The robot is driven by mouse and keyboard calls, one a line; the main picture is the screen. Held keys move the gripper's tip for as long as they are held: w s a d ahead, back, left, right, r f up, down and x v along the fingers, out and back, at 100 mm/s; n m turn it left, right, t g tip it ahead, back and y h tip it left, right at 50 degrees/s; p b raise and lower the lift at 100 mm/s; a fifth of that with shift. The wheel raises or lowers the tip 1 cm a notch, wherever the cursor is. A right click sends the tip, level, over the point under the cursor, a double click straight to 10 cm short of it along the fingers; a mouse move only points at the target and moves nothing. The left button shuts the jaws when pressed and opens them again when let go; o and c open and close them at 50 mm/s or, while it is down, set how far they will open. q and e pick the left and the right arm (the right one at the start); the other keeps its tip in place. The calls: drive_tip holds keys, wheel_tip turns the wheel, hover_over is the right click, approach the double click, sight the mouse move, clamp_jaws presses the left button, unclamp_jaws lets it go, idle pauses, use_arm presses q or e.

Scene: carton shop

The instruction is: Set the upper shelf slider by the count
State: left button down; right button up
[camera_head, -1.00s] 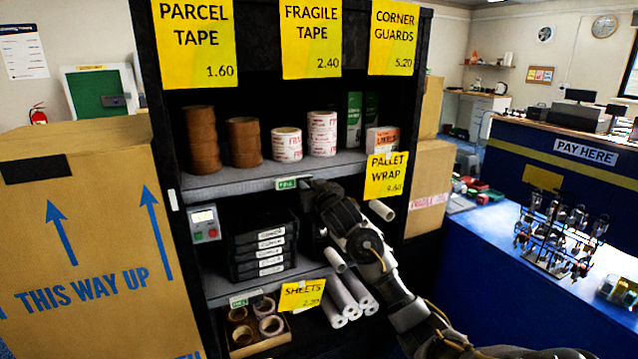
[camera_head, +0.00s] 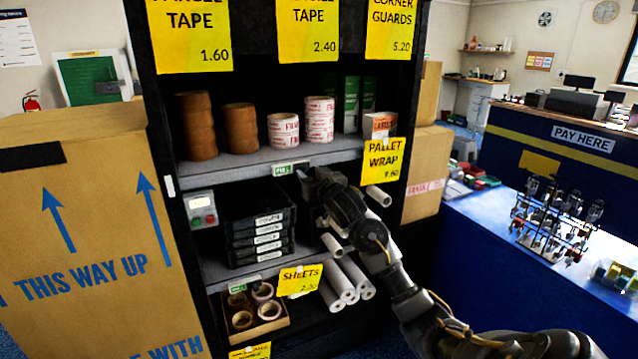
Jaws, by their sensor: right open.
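The upper shelf slider (camera_head: 283,169) is a small green-and-white tag on the front edge of the upper shelf (camera_head: 232,170); its lettering is too small to read surely. My right gripper (camera_head: 303,173) is open at the shelf edge, just right of the slider; I cannot tell whether it touches. On the upper shelf stand two brown parcel tape stacks (camera_head: 196,126) (camera_head: 240,128), a short fragile tape stack (camera_head: 283,130) and a taller one (camera_head: 319,120). Green boxes (camera_head: 350,104) and a labels box (camera_head: 378,124) stand to their right. My left gripper is out of view.
A lower shelf slider (camera_head: 242,285) sits below. The pallet wrap sign (camera_head: 383,161) hangs close to my right gripper. A large carton (camera_head: 85,230) stands left.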

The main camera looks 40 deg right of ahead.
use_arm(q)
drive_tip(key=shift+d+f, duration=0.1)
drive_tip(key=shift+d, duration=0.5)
use_arm(e)
drive_tip(key=v, duration=0.8)
drive_tip(key=shift+s, duration=0.2)
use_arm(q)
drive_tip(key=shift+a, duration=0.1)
use_arm(e)
drive_tip(key=shift+a, duration=0.1)
